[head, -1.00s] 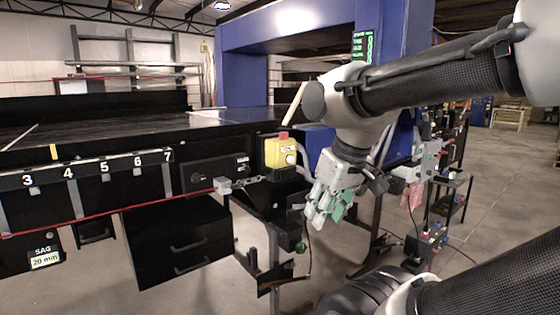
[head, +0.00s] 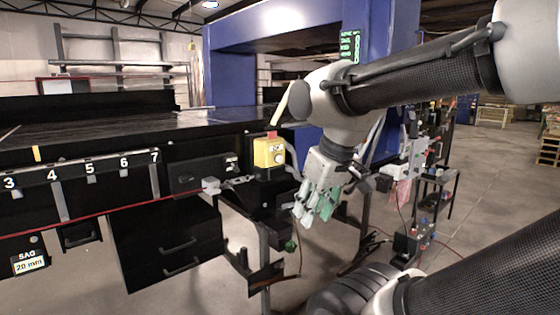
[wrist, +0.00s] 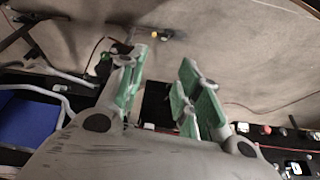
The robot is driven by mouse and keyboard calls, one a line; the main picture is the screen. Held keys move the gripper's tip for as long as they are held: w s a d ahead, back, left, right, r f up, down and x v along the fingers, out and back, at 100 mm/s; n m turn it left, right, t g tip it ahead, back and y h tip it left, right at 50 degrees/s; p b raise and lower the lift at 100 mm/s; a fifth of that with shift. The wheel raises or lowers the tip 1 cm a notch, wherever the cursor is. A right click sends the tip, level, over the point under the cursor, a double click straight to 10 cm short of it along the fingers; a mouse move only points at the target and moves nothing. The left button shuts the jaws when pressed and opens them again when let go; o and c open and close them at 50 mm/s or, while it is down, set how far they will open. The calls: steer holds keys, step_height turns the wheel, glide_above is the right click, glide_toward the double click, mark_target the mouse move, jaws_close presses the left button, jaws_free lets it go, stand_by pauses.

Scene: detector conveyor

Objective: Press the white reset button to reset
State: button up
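A yellow control box (head: 262,155) is mounted at the front edge of the black conveyor table. A small white round button (head: 278,158) shows on its face, and a red piece sits on its top. My gripper (head: 314,216) hangs to the right of the box and lower than it, apart from it, with green-padded fingers pointing down. In the wrist view my gripper (wrist: 163,98) is open, with an empty gap between the pads. I cannot make out the box or the button in the wrist view.
The blue detector arch (head: 230,80) with a green-lit display (head: 350,46) spans the conveyor table (head: 100,140). Black drawers (head: 165,245) hang below the table. A shelf rack (head: 440,180) with equipment stands at the right. Concrete floor is open further right.

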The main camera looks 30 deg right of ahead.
jaws_close()
stand_by(1.1)
